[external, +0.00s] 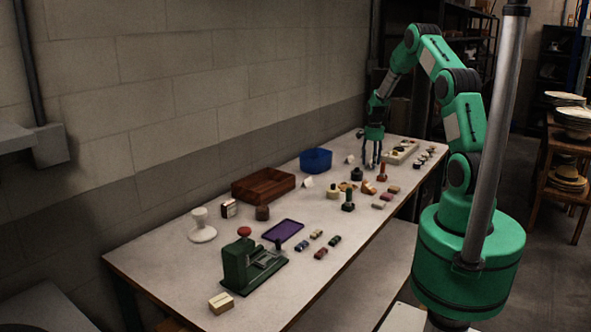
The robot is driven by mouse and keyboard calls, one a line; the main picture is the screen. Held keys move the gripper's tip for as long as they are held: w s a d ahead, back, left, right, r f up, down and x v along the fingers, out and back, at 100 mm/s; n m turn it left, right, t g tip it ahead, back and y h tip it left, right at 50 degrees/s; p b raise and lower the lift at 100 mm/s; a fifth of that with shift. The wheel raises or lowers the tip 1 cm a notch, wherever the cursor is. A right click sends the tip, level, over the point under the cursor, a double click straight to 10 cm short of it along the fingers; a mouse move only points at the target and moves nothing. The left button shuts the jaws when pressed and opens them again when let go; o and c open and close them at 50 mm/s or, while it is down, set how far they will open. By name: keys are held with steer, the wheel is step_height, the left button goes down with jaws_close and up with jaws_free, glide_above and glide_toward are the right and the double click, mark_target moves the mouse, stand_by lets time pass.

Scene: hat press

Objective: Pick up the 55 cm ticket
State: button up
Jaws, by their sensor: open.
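I cannot make out any writing at this size, so I cannot tell which thing is the 55 cm ticket. My gripper (372,166) is open and points down above the far part of the table, a little right of the second card. Nothing shows between its fingers. Small items behind and around the fingers are partly hidden.
The long table (165,262) runs along a block wall. It holds a green press (237,268), a purple tray (284,229), a wooden box (268,186), a blue bin (316,160), a white stand (202,228) and several small stamps and blocks. The near left corner is clear.

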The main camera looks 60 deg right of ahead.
steer(key=c, duration=0.8)
steer(key=shift+r+p, duration=0.9)
steer(key=shift+r, duration=4.1)
